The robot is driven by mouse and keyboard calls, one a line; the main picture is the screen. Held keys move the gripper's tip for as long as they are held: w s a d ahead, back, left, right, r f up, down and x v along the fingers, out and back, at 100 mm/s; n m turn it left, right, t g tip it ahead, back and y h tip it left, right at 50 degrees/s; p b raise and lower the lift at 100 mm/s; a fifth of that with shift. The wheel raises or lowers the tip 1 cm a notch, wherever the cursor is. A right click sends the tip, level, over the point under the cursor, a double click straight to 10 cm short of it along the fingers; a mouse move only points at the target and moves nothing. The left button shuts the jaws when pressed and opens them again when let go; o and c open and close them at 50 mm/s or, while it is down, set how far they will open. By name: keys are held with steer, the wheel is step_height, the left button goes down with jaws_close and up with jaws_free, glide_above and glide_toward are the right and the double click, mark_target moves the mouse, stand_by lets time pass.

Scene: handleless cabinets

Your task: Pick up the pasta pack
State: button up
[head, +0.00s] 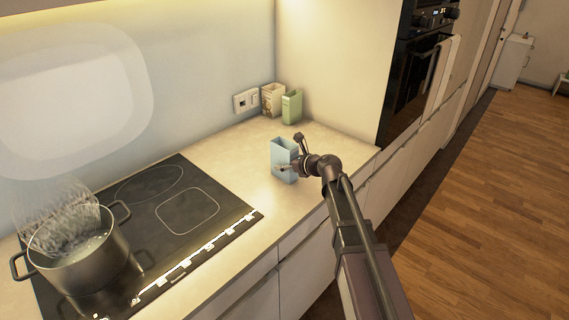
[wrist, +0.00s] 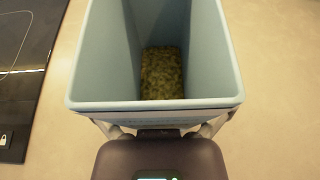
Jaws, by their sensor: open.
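A light-blue open-topped pack (head: 283,152) stands upright on the counter, right of the hob. In the wrist view the pack (wrist: 88,88) is seen from above, with small yellow-green pieces (wrist: 162,73) at its bottom that look like pasta. My gripper (head: 291,168) is right at the pack. In the wrist view my open gripper (wrist: 160,130) is at the pack's near side, with its fingers spread left and right and their tips hidden under the rim. I cannot tell whether they touch it.
A patterned carton (head: 271,98) and a green carton (head: 292,106) stand behind, near the wall sockets (head: 245,101). A steaming pot (head: 80,262) is on the hob (head: 165,236) at left. The counter around the pack is clear.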

mark_target(286, 154)
steer(key=c, duration=1)
steer(key=shift+r, duration=0.1)
step_height(286, 154, up, 3)
steer(key=p, duration=0.3)
steer(key=shift+r, duration=0.1)
steer(key=s, duration=0.5)
steer(key=s+r+p, duration=0.1)
steer(key=s, duration=0.4)
steer(key=s+p, duration=0.1)
steer(key=s, duration=0.5)
steer(key=shift+d+r, duration=0.15)
steer(key=shift+r, duration=0.15)
